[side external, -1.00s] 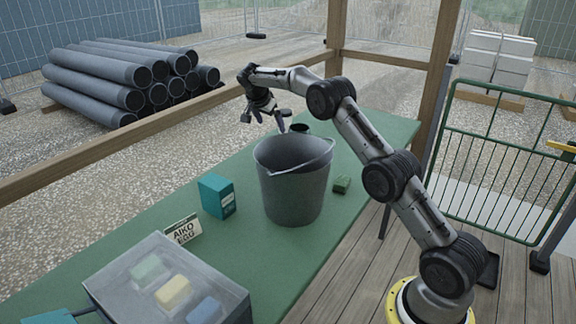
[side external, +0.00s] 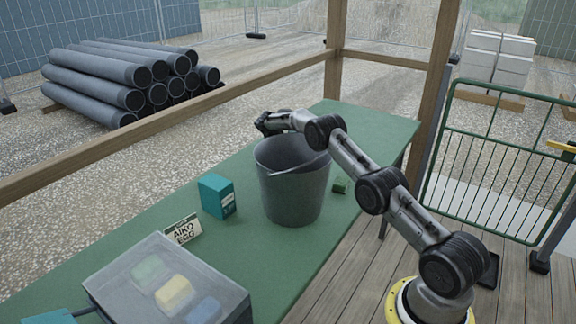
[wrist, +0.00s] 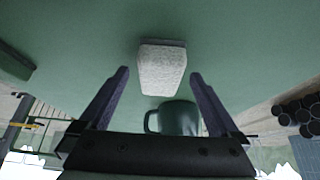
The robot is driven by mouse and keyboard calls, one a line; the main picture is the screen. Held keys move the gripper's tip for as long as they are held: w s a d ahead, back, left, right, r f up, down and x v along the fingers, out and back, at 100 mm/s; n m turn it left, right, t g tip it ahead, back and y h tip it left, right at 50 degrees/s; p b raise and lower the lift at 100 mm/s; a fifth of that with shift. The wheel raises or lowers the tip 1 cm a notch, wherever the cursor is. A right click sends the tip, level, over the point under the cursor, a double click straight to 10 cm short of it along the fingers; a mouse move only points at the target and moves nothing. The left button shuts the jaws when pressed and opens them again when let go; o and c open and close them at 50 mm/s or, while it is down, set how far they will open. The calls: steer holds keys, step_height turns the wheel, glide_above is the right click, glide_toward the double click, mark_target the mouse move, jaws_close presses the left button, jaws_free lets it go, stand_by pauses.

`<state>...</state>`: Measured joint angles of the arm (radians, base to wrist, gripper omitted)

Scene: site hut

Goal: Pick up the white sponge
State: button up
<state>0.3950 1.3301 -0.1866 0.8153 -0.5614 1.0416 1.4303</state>
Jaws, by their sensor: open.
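The white sponge (wrist: 162,68) is a pale, rough block on the green table in the wrist view. My gripper (wrist: 160,75) is open, one finger to either side of the sponge in that picture, with gaps to both. Whether the fingertips are down at the sponge's height I cannot tell. In the side external view my gripper (side external: 264,124) is low behind the bucket, partly hidden, and the sponge does not show there.
A grey bucket (side external: 292,190) stands in front of my gripper. A dark mug (wrist: 178,118) is close to the sponge. A green block (side external: 341,185), a teal box (side external: 216,196), a sign (side external: 182,229) and a clear-lidded box (side external: 120,262) of coloured sponges are on the table (side external: 130,222).

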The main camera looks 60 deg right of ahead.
steer(key=c, duration=1.4)
